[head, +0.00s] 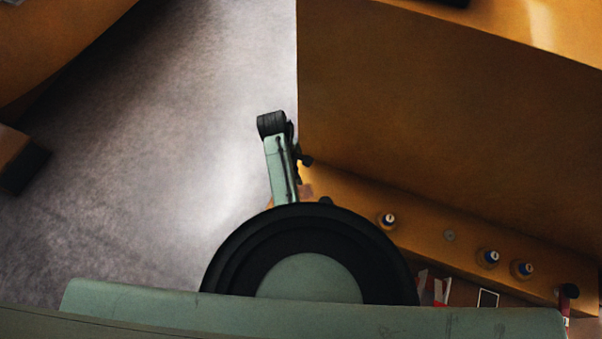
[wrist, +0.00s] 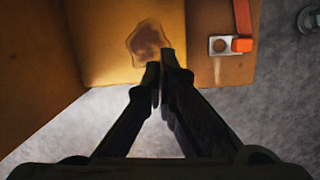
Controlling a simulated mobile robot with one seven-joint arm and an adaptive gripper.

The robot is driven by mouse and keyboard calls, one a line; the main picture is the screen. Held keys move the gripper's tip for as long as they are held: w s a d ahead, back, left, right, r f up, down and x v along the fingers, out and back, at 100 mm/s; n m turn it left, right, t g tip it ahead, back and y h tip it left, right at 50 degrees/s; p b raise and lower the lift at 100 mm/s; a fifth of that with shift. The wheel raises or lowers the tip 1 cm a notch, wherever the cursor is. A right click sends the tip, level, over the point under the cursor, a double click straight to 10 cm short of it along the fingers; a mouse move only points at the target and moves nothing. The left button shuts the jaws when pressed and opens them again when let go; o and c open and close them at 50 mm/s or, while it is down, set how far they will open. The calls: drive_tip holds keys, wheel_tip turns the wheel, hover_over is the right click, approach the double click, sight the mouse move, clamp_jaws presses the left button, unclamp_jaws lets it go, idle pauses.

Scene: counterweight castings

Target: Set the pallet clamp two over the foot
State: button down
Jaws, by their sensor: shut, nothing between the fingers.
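My gripper (wrist: 161,68) shows in the wrist view with its two dark fingers together and nothing between them. Its tips point at an orange-yellow casting, just below a brown stain (wrist: 149,43). Right of the tips, a clamp-like piece lies on the casting: a grey plate with a round hole (wrist: 221,46), an orange-red block (wrist: 242,45) and a red bar running up out of frame. The gripper is apart from it. I cannot tell which clamp is number two, or which part is the foot. I cannot make out my fingers in the head view.
In the head view a large orange casting (head: 440,110) fills the right, with a ledge carrying several round blue-and-white fittings (head: 487,258). Another orange body (head: 60,40) stands at upper left. Grey floor (head: 170,150) lies clear between them. A round metal part (wrist: 310,20) shows at the wrist view's right edge.

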drive_tip(key=x, duration=0.6)
drive_tip(key=shift+s, duration=0.1)
drive_tip(key=d, duration=0.1)
drive_tip(key=s+d+p, duration=0.1)
drive_tip(key=d, duration=0.1)
drive_tip(key=shift+s+f, duration=0.1)
drive_tip(key=shift+f, duration=0.05)
drive_tip(key=shift+s+d+f, duration=0.1)
drive_tip(key=shift+s+d, duration=0.1)
drive_tip(key=shift+d, duration=0.25)
